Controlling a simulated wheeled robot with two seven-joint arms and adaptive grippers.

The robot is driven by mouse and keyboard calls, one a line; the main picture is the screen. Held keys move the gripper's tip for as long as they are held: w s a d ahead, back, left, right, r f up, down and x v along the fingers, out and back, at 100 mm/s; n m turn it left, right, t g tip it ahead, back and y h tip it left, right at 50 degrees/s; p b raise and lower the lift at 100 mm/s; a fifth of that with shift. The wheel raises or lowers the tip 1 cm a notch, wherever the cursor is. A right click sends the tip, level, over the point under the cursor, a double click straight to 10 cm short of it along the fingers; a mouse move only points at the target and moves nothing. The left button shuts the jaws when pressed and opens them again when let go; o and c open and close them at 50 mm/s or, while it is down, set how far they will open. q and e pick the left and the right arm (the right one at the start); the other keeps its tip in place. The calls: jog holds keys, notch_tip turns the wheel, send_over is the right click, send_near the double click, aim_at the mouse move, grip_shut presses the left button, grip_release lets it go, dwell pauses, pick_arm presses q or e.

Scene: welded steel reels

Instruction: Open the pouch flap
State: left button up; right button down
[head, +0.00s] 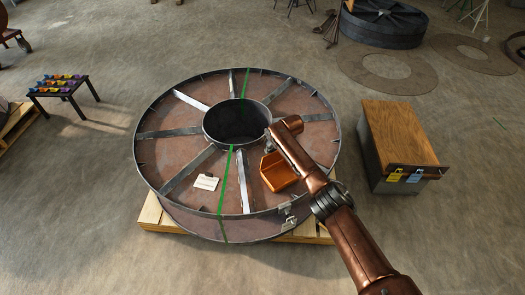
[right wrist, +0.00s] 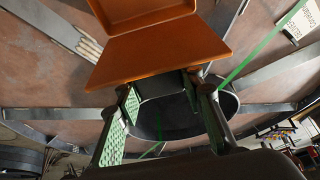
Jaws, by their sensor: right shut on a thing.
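An orange-brown pouch (head: 279,172) sits on the rust-brown face of the big steel reel, right of its hub. In the right wrist view, the pouch's flat flap (right wrist: 160,52) spreads toward me, with the pouch body (right wrist: 135,10) behind it, cut off by the top edge. My right gripper (head: 268,142) is at the pouch's hub-side end. The exact contact is partly hidden. My left gripper is not in view.
The steel reel (head: 180,116) has raised spokes, an open hub and a green strap (head: 225,180); it lies on a wooden pallet (head: 152,215). A white label (head: 206,182) lies left of the pouch. A wood-topped cabinet (head: 400,135) stands right. A small table (head: 65,88) stands left.

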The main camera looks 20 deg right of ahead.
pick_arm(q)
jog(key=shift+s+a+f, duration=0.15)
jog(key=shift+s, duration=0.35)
pick_arm(e)
jog(key=shift+w+a+r, duration=0.2)
jog(key=shift+w, duration=0.2)
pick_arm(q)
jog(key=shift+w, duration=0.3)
pick_arm(e)
jog(key=c, duration=1.6)
grip_release()
jog(key=o, duration=0.3)
jog(key=shift+o, duration=0.2)
jog(key=shift+s+d+f, duration=0.1)
jog(key=shift+d, duration=0.05)
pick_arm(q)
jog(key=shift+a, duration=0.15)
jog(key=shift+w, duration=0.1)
pick_arm(e)
jog(key=v, duration=1.2)
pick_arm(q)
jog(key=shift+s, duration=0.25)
pick_arm(e)
jog(key=shift+f, duration=0.1)
